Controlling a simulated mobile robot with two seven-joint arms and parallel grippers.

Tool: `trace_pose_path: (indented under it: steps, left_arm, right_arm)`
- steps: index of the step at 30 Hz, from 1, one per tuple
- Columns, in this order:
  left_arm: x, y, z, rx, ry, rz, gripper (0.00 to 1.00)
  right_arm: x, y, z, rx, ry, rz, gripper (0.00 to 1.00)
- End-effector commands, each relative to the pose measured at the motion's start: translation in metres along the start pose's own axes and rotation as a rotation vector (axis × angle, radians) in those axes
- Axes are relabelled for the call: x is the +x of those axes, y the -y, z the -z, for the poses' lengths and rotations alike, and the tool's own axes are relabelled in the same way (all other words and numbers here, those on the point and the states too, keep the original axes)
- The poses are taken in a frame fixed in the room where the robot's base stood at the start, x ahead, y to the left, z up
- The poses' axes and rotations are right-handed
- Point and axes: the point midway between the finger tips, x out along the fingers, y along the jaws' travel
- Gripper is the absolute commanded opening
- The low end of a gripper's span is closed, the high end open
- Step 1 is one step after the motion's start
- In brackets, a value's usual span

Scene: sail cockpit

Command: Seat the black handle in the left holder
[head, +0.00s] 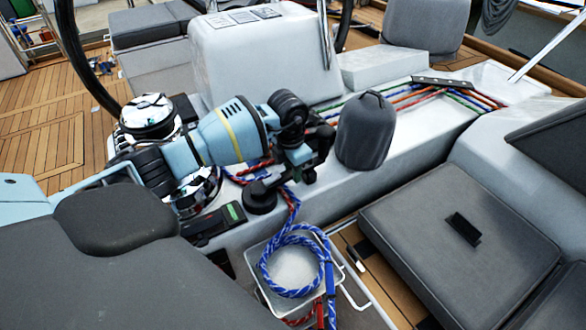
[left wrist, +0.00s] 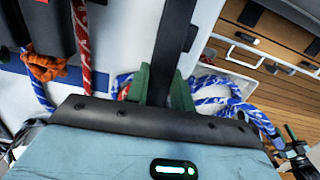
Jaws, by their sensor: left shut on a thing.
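My left gripper (head: 303,160) is over the pale side deck in the middle of the head view. In the left wrist view its green fingertips (left wrist: 160,90) are shut on the black handle (left wrist: 174,42), a dark flat bar running up between them. In the head view the handle is hard to separate from the dark gripper parts. A dark round piece (head: 260,196) shows just below and left of the gripper; I cannot tell whether it belongs to the handle. I cannot make out the left holder for certain. My right gripper is not in view.
A clear bin (head: 252,268) with coiled blue rope (head: 290,238) stands below the gripper. A grey covered winch (head: 365,132) stands close to its right. Chrome winches (head: 150,113) lie by my arm. Coloured lines (head: 410,97) cross the deck. Grey cushions (head: 440,210) fill the right.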

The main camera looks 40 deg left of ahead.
Motion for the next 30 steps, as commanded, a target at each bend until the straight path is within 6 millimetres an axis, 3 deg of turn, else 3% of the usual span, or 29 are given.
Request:
trace_pose_path:
  steps: [3,4,9,15,20,30]
  left_arm:
    - [-0.0015,-0.0004,-0.0006,0.0,0.002,-0.001,0.0]
    - [-0.0015,-0.0004,-0.0006,0.0,0.002,-0.001,0.26]
    - [-0.0012,-0.0003,-0.0004,0.0,0.001,0.0,0.48]
    - [-0.0007,-0.0001,-0.0001,0.0,0.001,0.0,0.49]
    - [0.0002,0.0001,0.0003,0.0,-0.001,0.0,0.7]
    - [-0.0018,0.0,-0.0002,0.0,0.0,0.0,0.71]
  right_arm:
    - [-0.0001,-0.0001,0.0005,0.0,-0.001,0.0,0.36]
    - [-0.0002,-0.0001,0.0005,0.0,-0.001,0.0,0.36]
    - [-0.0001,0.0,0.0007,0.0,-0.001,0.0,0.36]
    - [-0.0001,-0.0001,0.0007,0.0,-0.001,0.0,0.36]
    - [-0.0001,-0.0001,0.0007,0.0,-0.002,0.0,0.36]
    - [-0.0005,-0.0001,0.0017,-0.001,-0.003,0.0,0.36]
